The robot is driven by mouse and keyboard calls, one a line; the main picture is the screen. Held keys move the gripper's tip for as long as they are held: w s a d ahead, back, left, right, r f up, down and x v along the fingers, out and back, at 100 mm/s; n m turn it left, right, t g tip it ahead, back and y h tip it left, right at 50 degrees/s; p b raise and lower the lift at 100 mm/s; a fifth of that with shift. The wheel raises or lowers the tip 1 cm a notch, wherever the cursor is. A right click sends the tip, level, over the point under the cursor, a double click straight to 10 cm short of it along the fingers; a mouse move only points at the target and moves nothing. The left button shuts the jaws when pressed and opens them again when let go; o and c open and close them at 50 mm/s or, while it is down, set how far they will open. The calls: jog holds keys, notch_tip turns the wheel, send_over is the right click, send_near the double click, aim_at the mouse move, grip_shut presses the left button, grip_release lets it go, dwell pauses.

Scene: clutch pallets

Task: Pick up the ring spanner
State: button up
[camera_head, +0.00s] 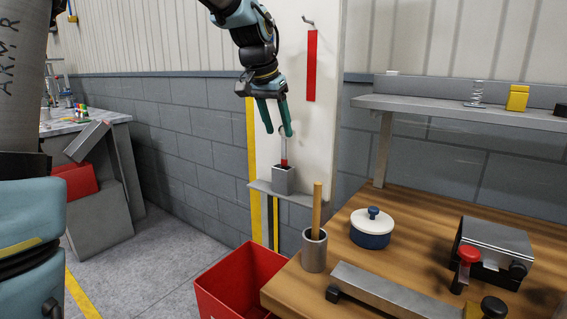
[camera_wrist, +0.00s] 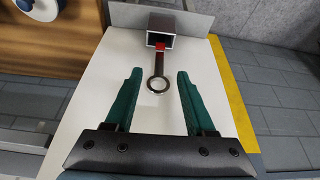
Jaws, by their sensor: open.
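The ring spanner (camera_wrist: 158,86) has a metal ring end and a red lower part. It stands upright in a grey square holder (camera_wrist: 161,25), ring end up; its lower end is hidden inside. In the head view the spanner (camera_head: 284,150) and the holder (camera_head: 284,181) show on a small shelf against a white panel. My gripper (camera_head: 274,133) is open with green fingers pointing down, just above the holder. In the wrist view my gripper (camera_wrist: 157,72) has its fingers on either side of the ring, with a gap on each side; nothing is held.
A wooden bench (camera_head: 405,211) at right carries a cup with a wooden stick (camera_head: 314,250), a blue and white lidded pot (camera_head: 372,228) and a metal box (camera_head: 492,248). A red bin (camera_head: 240,283) stands below the small shelf (camera_head: 262,187). A red strip (camera_head: 311,66) hangs on the panel.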

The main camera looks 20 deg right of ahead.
aim_at(284, 144)
jog(key=shift+p+x, duration=0.7)
jog(key=shift+x, duration=1.95)
jog(key=shift+d, duration=0.15)
grip_shut()
jog(key=shift+r, duration=0.1)
